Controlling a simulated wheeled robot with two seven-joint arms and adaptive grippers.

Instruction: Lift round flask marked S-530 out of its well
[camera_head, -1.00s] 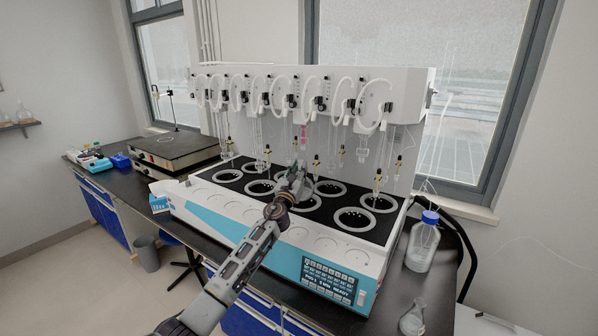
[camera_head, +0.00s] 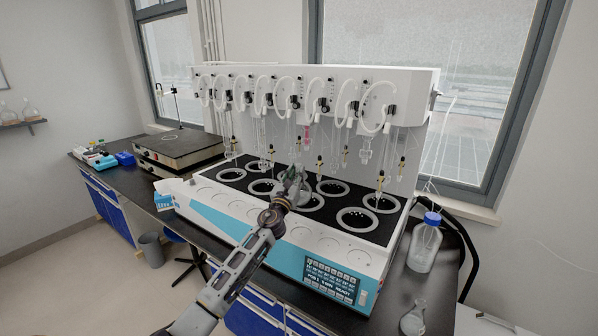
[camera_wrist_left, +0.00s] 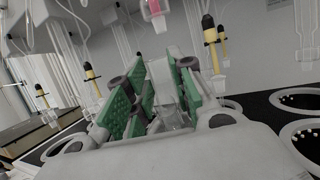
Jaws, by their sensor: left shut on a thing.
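My left gripper (camera_head: 296,180) is over the middle of the distiller's black top, its arm coming in from the lower left. In the left wrist view its green-padded fingers (camera_wrist_left: 163,88) are shut on a clear glass neck (camera_wrist_left: 168,112), seen between the pads. This is the round flask; its body is mostly hidden by the gripper, and I cannot read a mark S-530 on it. I cannot tell how far the flask stands in or above its well. My right gripper is not in view.
The white and blue distiller (camera_head: 249,229) has several ringed wells, with one ring (camera_head: 357,228) near the front right. Glass tubes with yellow fittings (camera_wrist_left: 213,55) hang close around the gripper. A blue-capped bottle (camera_head: 424,250) and a small flask (camera_head: 413,318) stand at right.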

